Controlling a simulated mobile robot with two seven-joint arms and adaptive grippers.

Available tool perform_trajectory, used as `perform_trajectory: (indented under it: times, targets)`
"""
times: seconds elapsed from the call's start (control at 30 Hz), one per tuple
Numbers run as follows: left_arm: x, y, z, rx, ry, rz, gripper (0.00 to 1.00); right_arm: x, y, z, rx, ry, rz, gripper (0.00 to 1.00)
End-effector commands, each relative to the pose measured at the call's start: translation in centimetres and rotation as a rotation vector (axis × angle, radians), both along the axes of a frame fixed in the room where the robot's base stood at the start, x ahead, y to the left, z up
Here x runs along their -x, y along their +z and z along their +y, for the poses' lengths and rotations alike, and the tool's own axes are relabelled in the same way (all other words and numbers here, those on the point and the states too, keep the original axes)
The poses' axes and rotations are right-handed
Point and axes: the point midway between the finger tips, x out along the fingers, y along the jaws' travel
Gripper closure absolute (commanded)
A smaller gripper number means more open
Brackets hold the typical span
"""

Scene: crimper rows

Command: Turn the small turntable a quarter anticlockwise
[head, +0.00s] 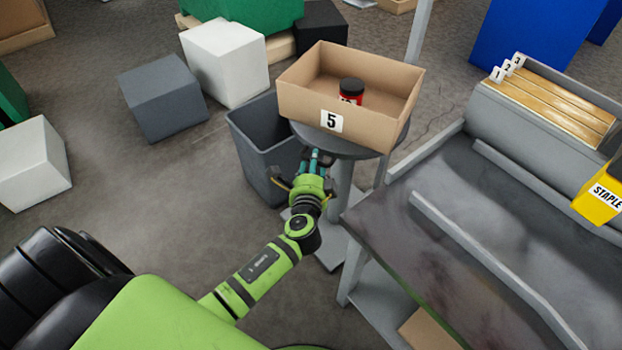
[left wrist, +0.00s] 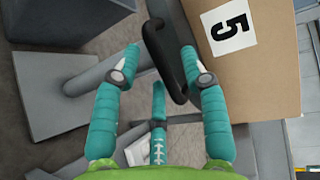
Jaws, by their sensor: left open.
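The small turntable (head: 335,147) is a round dark grey disc on a grey pedestal. An open cardboard box (head: 292,103) labelled 5 stands on it, with a black-lidded red jar (head: 350,92) inside. My left gripper (head: 318,157) is at the near left edge of the disc, below the box's label. Contact with the rim cannot be told. The box (left wrist: 265,80) is just right of the fingers there. My right gripper is not in view.
A grey bin (head: 265,130) stands close left of the pedestal. A grey workbench (head: 400,215) with raised rails is at the right, bearing a wooden-slatted rack (head: 550,100) and a yellow box (head: 598,195). White and grey cubes stand on the floor at left.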

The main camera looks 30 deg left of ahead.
Motion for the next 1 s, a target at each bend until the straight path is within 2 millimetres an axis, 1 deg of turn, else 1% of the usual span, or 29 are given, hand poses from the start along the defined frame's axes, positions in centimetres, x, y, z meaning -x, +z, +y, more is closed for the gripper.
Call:
perform_trajectory:
  times: [0.03, 0.2, 0.4, 0.5, 0.6, 0.87, 0.9, 0.97, 1.0]
  targets:
    - [1.0, 0.1, -0.4, 0.002, -0.001, 0.002, 0.56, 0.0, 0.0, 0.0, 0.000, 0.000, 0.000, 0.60]
    - [4.4, 0.8, -1.8, 0.002, 0.001, 0.003, 0.56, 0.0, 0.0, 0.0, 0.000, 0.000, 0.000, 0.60]
    - [7.7, 1.6, -3.3, 0.001, 0.000, 0.003, 0.56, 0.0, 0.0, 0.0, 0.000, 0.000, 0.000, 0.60]
    - [8.7, 1.9, -3.7, 0.001, 0.000, 0.002, 0.56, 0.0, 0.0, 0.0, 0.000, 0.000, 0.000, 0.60]
    - [9.3, 2.1, -3.9, 0.000, 0.001, 0.000, 0.56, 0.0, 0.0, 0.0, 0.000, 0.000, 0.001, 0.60]
    - [9.4, 2.1, -4.0, 0.000, 0.001, 0.000, 0.56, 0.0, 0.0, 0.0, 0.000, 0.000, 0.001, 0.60]
    - [9.4, 2.1, -4.0, 0.000, 0.001, 0.000, 0.56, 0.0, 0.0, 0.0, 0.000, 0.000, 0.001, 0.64]
    - [9.5, 1.9, -4.0, 0.005, 0.001, 0.004, 0.56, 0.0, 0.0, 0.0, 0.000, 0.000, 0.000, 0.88]
    - [9.5, 1.3, -4.0, 0.018, 0.001, 0.014, 0.56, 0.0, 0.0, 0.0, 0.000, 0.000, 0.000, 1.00]
